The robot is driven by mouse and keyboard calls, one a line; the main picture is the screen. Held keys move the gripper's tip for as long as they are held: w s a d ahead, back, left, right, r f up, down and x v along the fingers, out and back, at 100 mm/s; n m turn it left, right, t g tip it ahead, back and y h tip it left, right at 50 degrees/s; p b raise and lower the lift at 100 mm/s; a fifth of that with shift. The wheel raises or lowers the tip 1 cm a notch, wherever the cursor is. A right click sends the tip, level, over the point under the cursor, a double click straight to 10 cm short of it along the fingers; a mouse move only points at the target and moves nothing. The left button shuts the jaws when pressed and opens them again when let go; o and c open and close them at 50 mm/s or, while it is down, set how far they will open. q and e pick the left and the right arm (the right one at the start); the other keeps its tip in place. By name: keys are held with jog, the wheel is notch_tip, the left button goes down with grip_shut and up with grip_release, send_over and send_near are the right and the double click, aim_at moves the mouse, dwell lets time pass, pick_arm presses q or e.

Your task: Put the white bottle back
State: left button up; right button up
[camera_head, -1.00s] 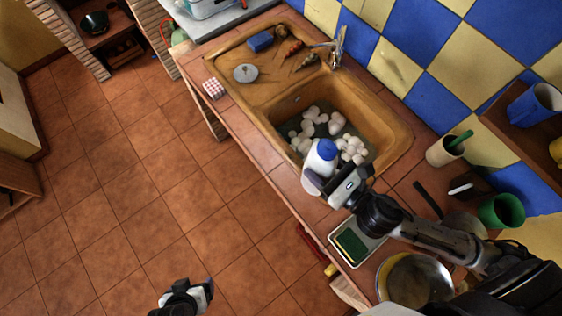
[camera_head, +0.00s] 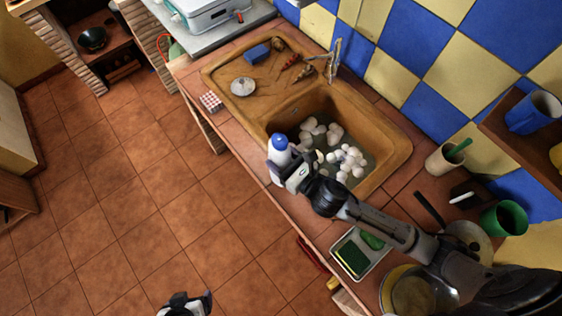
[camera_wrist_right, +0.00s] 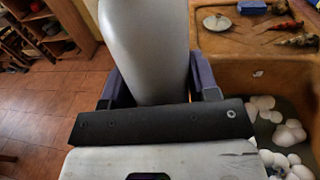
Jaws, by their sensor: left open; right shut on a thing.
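The white bottle (camera_head: 281,153) with a blue cap stands roughly upright at the front edge of the sink counter, in the head view. My right gripper (camera_head: 287,171) is shut on it from the right side. In the right wrist view the bottle (camera_wrist_right: 148,45) fills the space between the two fingers (camera_wrist_right: 160,85); its top is out of that frame. I cannot tell whether its base touches the counter. My left gripper (camera_head: 188,302) is open and empty over the floor at the bottom of the head view.
The sink (camera_head: 392,143) holds several white foam clumps. A tray with a green sponge (camera_head: 351,257) sits near my right arm. Counter between bottle and checkered box looks clear.

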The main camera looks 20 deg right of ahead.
notch_tip(320, 180, down, 4)
jog(key=shift+r+b, duration=0.25)
jog(key=shift+b, duration=0.05)
jog(key=shift+f, duration=0.15)
jog(key=o, duration=1)
